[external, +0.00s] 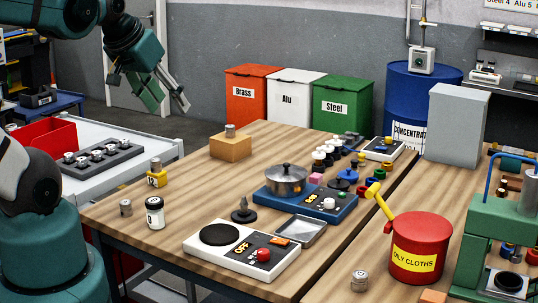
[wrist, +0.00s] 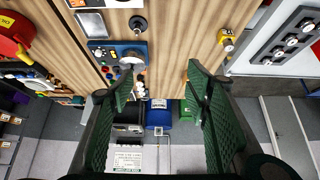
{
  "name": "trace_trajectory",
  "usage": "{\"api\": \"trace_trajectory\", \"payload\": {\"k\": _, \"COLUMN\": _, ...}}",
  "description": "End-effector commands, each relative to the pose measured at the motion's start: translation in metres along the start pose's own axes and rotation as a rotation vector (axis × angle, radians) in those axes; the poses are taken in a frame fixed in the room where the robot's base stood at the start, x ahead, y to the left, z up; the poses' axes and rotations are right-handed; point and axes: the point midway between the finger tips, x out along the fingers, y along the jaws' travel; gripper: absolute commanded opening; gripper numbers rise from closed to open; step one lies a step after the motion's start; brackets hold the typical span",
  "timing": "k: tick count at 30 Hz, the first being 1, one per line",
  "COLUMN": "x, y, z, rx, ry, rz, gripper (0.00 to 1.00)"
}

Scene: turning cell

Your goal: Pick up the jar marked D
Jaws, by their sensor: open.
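The jar (external: 155,213) is white with a black lid. It stands upright near the left front of the wooden table in the external view. Its front has a dark round mark whose letter is too small to read with certainty. I cannot make out the jar in the wrist view. My gripper (external: 170,104) is open and empty, high above the table's far left side and well away from the jar. Its two green fingers stand wide apart in the wrist view (wrist: 159,85).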

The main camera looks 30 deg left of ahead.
Motion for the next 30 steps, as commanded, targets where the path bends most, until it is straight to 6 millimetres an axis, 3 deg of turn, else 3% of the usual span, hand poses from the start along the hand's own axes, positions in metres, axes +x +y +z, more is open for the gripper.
{"api": "trace_trajectory", "payload": {"k": 11, "x": 0.014, "y": -0.006, "z": 0.004, "rx": 0.111, "ry": -0.041, "rz": -0.006, "gripper": 0.48}}
{"api": "trace_trajectory", "payload": {"k": 30, "x": 0.084, "y": -0.037, "z": 0.034, "rx": 0.719, "ry": -0.261, "rz": 0.065, "gripper": 0.48}}
